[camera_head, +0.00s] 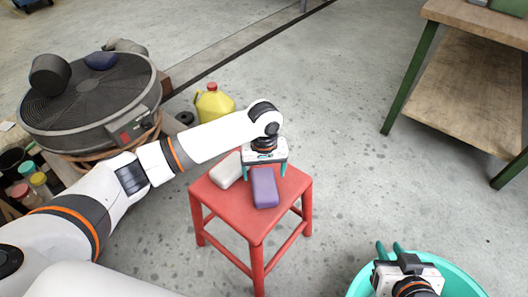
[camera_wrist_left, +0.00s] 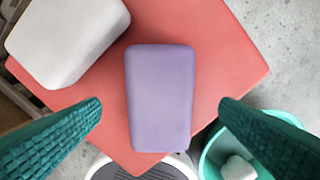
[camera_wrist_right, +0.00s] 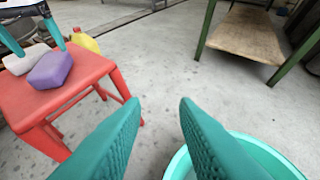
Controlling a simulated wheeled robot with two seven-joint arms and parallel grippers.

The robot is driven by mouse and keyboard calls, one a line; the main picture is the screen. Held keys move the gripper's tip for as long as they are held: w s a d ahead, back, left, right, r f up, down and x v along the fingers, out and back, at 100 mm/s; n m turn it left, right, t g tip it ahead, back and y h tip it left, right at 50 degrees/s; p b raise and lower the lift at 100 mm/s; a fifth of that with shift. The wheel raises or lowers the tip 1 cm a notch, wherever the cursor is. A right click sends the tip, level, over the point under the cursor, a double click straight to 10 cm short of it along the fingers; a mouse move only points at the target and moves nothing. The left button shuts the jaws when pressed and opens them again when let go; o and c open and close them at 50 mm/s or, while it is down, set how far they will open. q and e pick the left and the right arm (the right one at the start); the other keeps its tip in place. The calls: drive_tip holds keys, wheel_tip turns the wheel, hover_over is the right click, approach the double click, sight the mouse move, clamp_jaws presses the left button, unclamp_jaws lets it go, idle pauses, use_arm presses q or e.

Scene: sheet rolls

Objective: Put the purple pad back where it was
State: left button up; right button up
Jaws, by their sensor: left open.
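The purple pad (camera_head: 264,188) lies flat on the red stool (camera_head: 253,226), beside a whitish pad (camera_head: 226,172). My left gripper (camera_head: 264,170) is over the stool at the purple pad's far end, pointing down. In the left wrist view the purple pad (camera_wrist_left: 160,100) lies between the open fingers (camera_wrist_left: 160,108), with a gap on each side. The purple pad (camera_wrist_right: 50,70) also shows on the stool in the right wrist view. My right gripper (camera_head: 389,250) is over the teal basin (camera_head: 358,288); its fingers (camera_wrist_right: 160,104) are apart with nothing between them.
A round grey fan (camera_head: 95,105) at the left bears a dark cylinder (camera_head: 49,75) and a dark blue item (camera_head: 101,60). A yellow jug (camera_head: 214,104) stands behind the stool. A whitish object (camera_wrist_left: 238,168) lies in the basin. A wooden bench (camera_head: 465,90) is at the right.

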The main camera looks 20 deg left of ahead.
sight(264, 181)
use_arm(q)
wheel_tip(264, 181, up, 6)
drive_tip(key=p, duration=0.2)
drive_tip(key=s+d+f+m+t+h, duration=0.1)
drive_tip(key=s+d+f+m+h, duration=0.1)
drive_tip(key=s+d+f+m, duration=0.3)
drive_tip(key=s+d+f+m+t+h, duration=0.1)
drive_tip(key=s+d+h, duration=0.15)
drive_tip(key=s, duration=0.45)
drive_tip(key=s+a+m+t+y, duration=0.1)
drive_tip(key=s+a+t+y, duration=0.2)
drive_tip(key=s+a, duration=0.8)
drive_tip(key=shift+s+a+r+y, duration=0.3)
drive_tip(key=shift+a+y, duration=0.15)
drive_tip(key=shift+a, duration=0.05)
use_arm(e)
drive_tip(key=s+d+f+g+h, duration=0.1)
drive_tip(key=s+d+f+g, duration=0.2)
drive_tip(key=s, duration=0.5)
drive_tip(key=f+g, duration=0.1)
drive_tip(key=g, duration=0.1)
drive_tip(key=shift+f+g+h, duration=0.2)
drive_tip(key=shift+g+h, duration=0.1)
drive_tip(key=shift+a, duration=0.1)
